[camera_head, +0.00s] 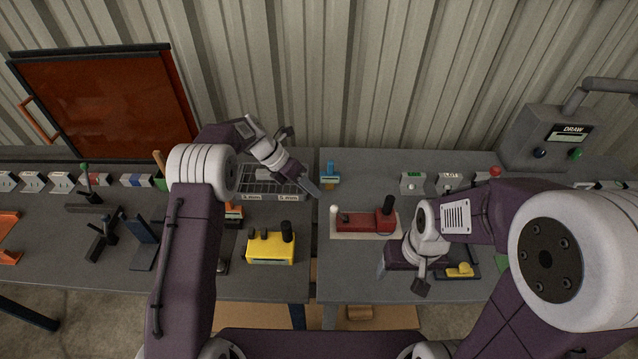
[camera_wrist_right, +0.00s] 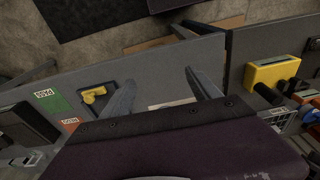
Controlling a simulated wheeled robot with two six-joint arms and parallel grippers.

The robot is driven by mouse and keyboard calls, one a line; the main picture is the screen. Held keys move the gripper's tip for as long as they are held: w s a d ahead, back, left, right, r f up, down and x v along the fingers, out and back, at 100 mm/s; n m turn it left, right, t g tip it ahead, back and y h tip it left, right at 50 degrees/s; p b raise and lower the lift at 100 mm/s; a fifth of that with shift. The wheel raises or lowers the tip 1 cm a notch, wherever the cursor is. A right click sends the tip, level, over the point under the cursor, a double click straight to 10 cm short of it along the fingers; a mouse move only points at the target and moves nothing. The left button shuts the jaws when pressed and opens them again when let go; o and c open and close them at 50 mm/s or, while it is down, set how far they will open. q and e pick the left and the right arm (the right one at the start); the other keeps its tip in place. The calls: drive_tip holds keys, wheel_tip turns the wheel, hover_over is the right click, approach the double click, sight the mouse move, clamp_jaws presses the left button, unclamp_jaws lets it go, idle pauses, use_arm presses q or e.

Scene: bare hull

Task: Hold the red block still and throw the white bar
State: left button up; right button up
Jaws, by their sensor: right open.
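My right gripper (camera_head: 403,277) is in front and right of the red block, open and empty. Its spread fingers show in the right wrist view (camera_wrist_right: 160,92), with a pale strip (camera_wrist_right: 172,104) between them.
A yellow box (camera_head: 270,249) with black knobs stands left of the gap between benches. A wire rack (camera_head: 258,184) lies behind it. A yellow handle (camera_head: 460,270) sits in a tray right of my right gripper. The grey DRAW box (camera_head: 545,138) stands at the back right.

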drive_tip(key=w+d+r+n, duration=0.3)
drive_tip(key=w+r+n, duration=0.1)
drive_tip(key=w+n, duration=0.35)
drive_tip(key=n+h, duration=0.4)
drive_tip(key=n, duration=0.5)
hover_over(379, 215)
drive_tip(key=d, duration=0.2)
drive_tip(key=f, duration=0.2)
drive_tip(key=shift+n+g+h, duration=0.3)
drive_tip(key=shift+n+g, duration=0.3)
drive_tip(key=shift+n, duration=0.15)
drive_tip(key=a+f, duration=0.1)
drive_tip(key=f, duration=0.2)
drive_tip(key=a+f, duration=0.1)
drive_tip(key=f, duration=0.2)
drive_tip(key=a+f, duration=0.2)
drive_tip(key=f, duration=0.2)
drive_tip(key=shift+w, duration=0.3)
drive_tip(key=shift+s+a+f, duration=0.25)
drive_tip(key=shift+f, duration=0.05)
drive_tip(key=x, duration=0.9)
drive_tip(key=shift+d, duration=0.1)
